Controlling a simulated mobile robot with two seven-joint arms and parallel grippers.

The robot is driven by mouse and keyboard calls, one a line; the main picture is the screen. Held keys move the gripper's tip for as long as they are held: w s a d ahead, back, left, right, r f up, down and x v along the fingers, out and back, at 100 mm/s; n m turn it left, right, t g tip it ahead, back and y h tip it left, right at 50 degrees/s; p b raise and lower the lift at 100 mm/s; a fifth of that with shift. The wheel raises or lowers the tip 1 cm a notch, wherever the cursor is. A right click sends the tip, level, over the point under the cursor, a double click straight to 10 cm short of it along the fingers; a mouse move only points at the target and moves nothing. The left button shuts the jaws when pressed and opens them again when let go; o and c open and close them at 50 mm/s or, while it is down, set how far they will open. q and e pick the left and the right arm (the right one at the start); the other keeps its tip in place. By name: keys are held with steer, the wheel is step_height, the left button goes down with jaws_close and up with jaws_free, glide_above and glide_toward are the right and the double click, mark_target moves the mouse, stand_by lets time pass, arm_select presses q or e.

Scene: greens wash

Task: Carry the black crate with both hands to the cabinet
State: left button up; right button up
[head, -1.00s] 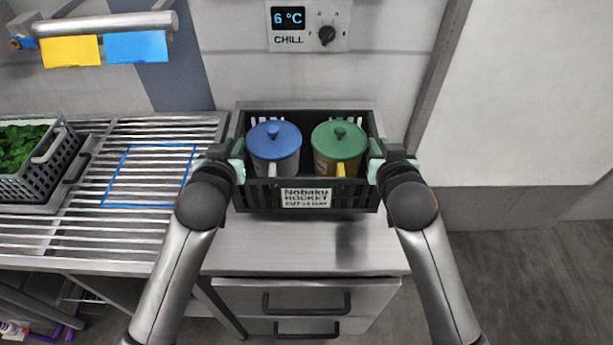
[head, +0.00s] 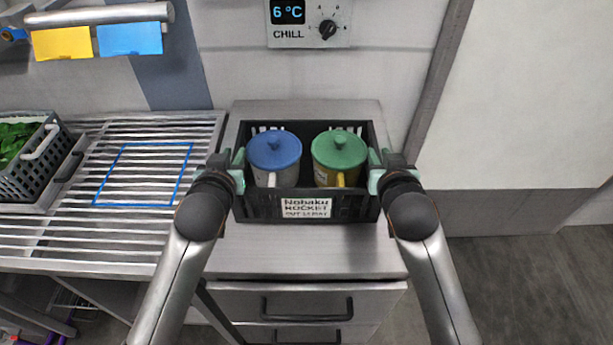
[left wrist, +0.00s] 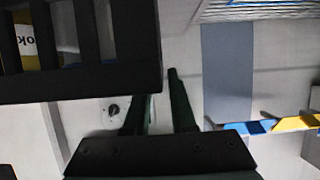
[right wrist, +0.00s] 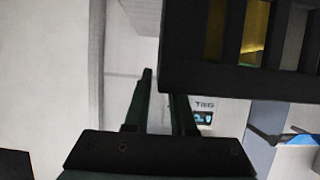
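The black crate (head: 262,208) is upright above the top of a steel drawer cabinet (head: 300,262). I cannot tell whether it touches the top. It holds a blue-lidded mug (head: 274,152) and a green-lidded mug (head: 339,152), both upright. My left gripper (head: 238,168) is shut on the crate's left side wall and my right gripper (head: 375,170) on its right side wall. The slatted crate wall also shows close up in the left wrist view (left wrist: 90,85) and the right wrist view (right wrist: 220,82). The gripped edges are partly hidden.
A slatted steel counter (head: 60,235) with a blue outlined square (head: 130,205) adjoins at left. A grey crate of greens (head: 38,172) stands there. A wall with a chill panel (head: 310,32) is behind. Open floor (head: 525,270) lies at right.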

arm_select(q)
steer(key=shift+o, duration=1.4)
steer(key=shift+d, duration=0.1)
arm_select(e)
steer(key=shift+o, duration=1.4)
arm_select(q)
steer(key=shift+r, duration=0.1)
